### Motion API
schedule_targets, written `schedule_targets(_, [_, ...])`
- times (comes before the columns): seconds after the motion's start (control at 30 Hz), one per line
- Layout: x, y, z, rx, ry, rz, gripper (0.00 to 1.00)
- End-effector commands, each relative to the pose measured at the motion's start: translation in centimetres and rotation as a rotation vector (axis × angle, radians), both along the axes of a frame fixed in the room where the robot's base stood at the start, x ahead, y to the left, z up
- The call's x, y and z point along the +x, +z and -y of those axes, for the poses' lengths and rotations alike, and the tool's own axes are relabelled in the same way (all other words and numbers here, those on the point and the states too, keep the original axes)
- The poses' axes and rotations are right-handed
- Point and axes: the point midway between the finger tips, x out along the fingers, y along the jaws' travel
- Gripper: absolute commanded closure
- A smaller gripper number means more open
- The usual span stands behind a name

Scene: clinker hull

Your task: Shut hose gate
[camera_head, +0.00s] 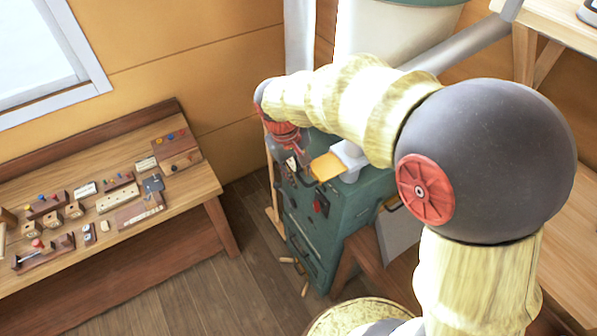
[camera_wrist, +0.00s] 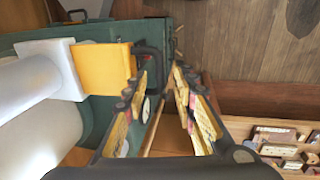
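The hose gate seems to be the yellow plate (camera_head: 326,167) at a white block (camera_head: 350,158) on the green machine (camera_head: 345,210). In the wrist view the yellow plate (camera_wrist: 104,69) stands out beside the white block (camera_wrist: 55,68), which joins a pale hose (camera_wrist: 20,95). My gripper (camera_head: 287,160) is left of the plate, by the machine's upper edge. In the wrist view my gripper (camera_wrist: 160,78) is open, with nothing held between its fingers. The plate lies left of the left finger; I cannot tell whether they touch. A dark curved piece (camera_wrist: 152,57) shows near the left fingertip.
A low wooden bench (camera_head: 150,215) with small tools and blocks stands at the left. A red switch (camera_head: 320,205) is on the machine's front. The wooden floor (camera_head: 200,295) between bench and machine is mostly clear.

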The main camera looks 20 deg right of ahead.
Motion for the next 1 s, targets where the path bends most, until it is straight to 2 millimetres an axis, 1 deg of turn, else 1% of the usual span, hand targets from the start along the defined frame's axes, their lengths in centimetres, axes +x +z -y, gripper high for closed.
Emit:
schedule_targets(0.07, [-0.01,0.00,0.00,0.000,0.000,0.000,0.73])
schedule_targets(0.57, [-0.02,0.02,0.00,0.000,0.000,-0.001,1.00])
schedule_targets(1.0, [-0.01,0.02,0.00,0.000,0.000,-0.001,1.00])
